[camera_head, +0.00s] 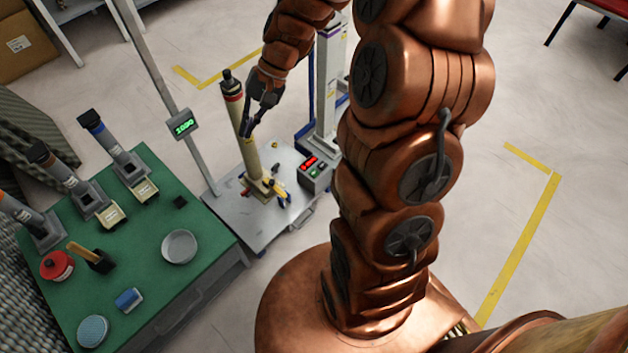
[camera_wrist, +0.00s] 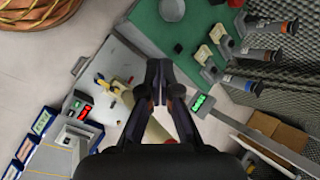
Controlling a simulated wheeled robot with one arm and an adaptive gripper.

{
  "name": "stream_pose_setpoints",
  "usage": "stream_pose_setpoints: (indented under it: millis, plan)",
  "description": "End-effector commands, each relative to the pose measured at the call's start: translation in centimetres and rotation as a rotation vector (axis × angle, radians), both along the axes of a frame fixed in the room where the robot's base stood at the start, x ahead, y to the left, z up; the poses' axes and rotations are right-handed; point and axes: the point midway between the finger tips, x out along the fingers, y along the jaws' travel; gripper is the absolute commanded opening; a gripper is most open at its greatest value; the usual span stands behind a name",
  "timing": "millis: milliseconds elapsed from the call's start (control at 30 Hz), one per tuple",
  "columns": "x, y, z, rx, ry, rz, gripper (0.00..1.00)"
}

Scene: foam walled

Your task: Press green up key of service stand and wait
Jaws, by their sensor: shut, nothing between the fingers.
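The service stand (camera_head: 232,215) is a low grey platform beside the green table. Its control box (camera_head: 316,182) has a red lit display and a small green key (camera_head: 313,173) on top. In the wrist view the control box (camera_wrist: 71,101) is at the left, with its green key (camera_wrist: 77,104) beside the red display. My gripper (camera_head: 248,130) is shut and empty, high over the stand and overlapping the upright beige tube (camera_head: 247,155); I cannot tell whether they touch. In the wrist view my gripper (camera_wrist: 158,66) points between the tube and the table, well away from the control box.
A green table (camera_head: 150,235) at the left holds several tools, a round dish (camera_head: 180,247) and a red tin (camera_head: 56,265). A grey post with a green-lit display (camera_head: 183,124) rises beside the stand. A white column (camera_head: 328,85) stands behind the control box.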

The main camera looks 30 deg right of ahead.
Motion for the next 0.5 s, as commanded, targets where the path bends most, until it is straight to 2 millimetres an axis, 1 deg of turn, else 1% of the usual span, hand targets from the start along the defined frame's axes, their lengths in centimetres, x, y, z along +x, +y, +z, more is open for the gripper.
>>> stream_pose_setpoints:
  millis: [33, 167, 200, 267, 367, 400, 467, 500]
  plan:
    - [1.2, -0.9, -3.2, 0.023, 0.01, -0.04, 0.0]
    - [4.3, -3.2, -7.8, 0.074, 0.017, -0.147, 0.0]
    - [5.2, -4.1, -9.3, 0.088, 0.018, -0.183, 0.0]
    - [6.3, -5.4, -11.7, 0.109, 0.026, -0.232, 0.0]
    - [8.0, -7.9, -15.8, 0.14, 0.034, -0.321, 0.0]
    - [8.7, -8.9, -17.5, 0.151, 0.037, -0.358, 0.0]
    - [9.5, -10.6, -20.1, 0.166, 0.043, -0.412, 0.0]
    - [9.9, -11.6, -22.0, 0.177, 0.05, -0.447, 0.0]
